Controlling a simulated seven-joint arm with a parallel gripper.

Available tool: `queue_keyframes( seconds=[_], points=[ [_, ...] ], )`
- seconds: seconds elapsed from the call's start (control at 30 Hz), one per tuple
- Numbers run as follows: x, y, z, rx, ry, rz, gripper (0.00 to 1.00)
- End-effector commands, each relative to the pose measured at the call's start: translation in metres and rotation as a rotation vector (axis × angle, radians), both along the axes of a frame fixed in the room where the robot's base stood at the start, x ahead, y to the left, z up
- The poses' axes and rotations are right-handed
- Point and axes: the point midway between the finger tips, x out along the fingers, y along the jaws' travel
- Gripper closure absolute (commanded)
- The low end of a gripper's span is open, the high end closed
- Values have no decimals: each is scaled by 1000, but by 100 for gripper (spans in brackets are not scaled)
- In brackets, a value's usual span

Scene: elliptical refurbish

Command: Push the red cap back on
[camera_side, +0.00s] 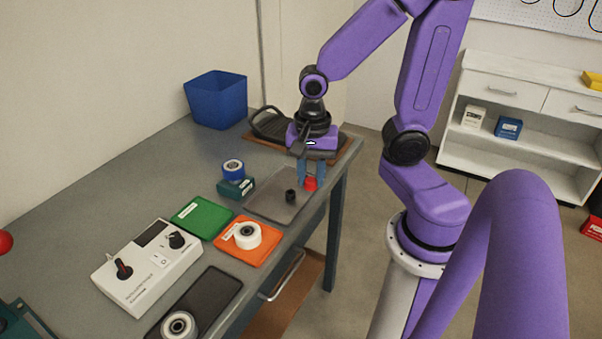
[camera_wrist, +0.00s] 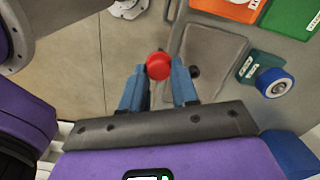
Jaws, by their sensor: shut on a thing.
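The red cap (camera_side: 310,184) is between the blue fingertips of my gripper (camera_side: 312,176), near the right edge of a grey tray (camera_side: 262,204). In the wrist view the red cap (camera_wrist: 158,66) shows between the two fingers of my gripper (camera_wrist: 160,74), which is shut on it. I cannot tell whether the cap touches the surface below. A small black cylindrical part (camera_side: 291,196) stands on the tray, just left of the cap. In the wrist view this black part (camera_wrist: 195,72) is partly hidden by the right finger.
Left of the tray are a blue-and-white roll (camera_side: 233,170) on a dark green block, a green tray (camera_side: 202,216) and an orange tray (camera_side: 262,250) with a white roll. A control box (camera_side: 150,265) is nearer. A black pedal (camera_side: 270,124) lies behind. The table's edge is close on the right.

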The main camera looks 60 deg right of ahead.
Motion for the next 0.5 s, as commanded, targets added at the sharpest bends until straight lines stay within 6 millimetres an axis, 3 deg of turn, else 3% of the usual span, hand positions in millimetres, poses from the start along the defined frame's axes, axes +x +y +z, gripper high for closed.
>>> queue_keyframes(
  seconds=[0.3,0.5],
  points=[
    [-23,1,11,0,-1,1,99],
    [-27,2,14,0,-1,-6,99]
  ],
)
